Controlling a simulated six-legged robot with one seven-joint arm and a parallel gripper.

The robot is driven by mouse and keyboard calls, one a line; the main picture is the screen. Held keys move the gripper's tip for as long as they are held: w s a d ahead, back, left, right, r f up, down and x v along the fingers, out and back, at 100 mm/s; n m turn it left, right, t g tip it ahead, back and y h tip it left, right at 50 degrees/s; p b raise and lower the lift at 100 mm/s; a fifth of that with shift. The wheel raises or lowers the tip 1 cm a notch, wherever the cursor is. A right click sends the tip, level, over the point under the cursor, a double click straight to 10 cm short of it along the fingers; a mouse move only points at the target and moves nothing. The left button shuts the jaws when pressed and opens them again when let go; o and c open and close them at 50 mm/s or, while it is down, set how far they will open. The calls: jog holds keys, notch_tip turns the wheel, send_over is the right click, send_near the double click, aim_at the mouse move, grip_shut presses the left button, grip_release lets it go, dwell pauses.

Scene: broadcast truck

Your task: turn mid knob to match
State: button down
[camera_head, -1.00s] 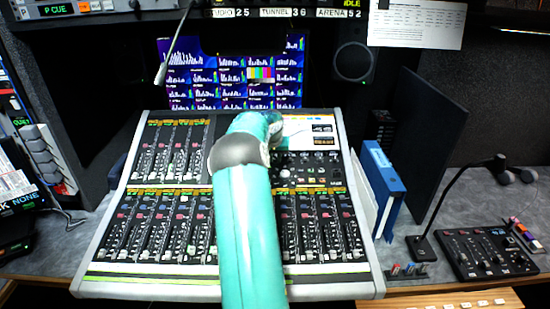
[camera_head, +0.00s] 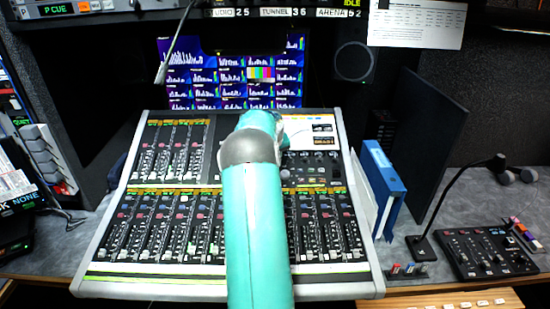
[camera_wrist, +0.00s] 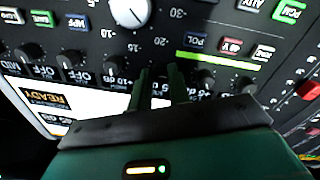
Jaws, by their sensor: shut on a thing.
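In the wrist view my gripper (camera_wrist: 158,78) has its two dark fingers close together at the console panel, shut on a small knob that is mostly hidden between them. I cannot read that knob's pointer. Small dark knobs stand in the same row, on the left (camera_wrist: 70,60) and on the right (camera_wrist: 207,80). A larger white knob (camera_wrist: 130,12) with a dark pointer line is beyond the fingertips. In the head view the mixing console (camera_head: 100,262) fills the middle, and my own arm hides the gripper and the held knob.
Lit buttons and printed scales surround the fingers. In the head view, a blue binder (camera_head: 388,185) stands right of the console. A gooseneck microphone (camera_head: 425,245) and a small control box (camera_head: 488,252) are farther right. A monitor (camera_head: 195,90) stands behind.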

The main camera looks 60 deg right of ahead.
dwell(0.3)
jog(key=c, duration=1.3)
grip_release()
jog(key=shift+r, duration=0.1)
jog(key=v, duration=1.3)
jog(key=shift+s+a+r, duration=0.15)
jog(key=shift+s+r, duration=0.05)
jog(key=shift+r, duration=0.05)
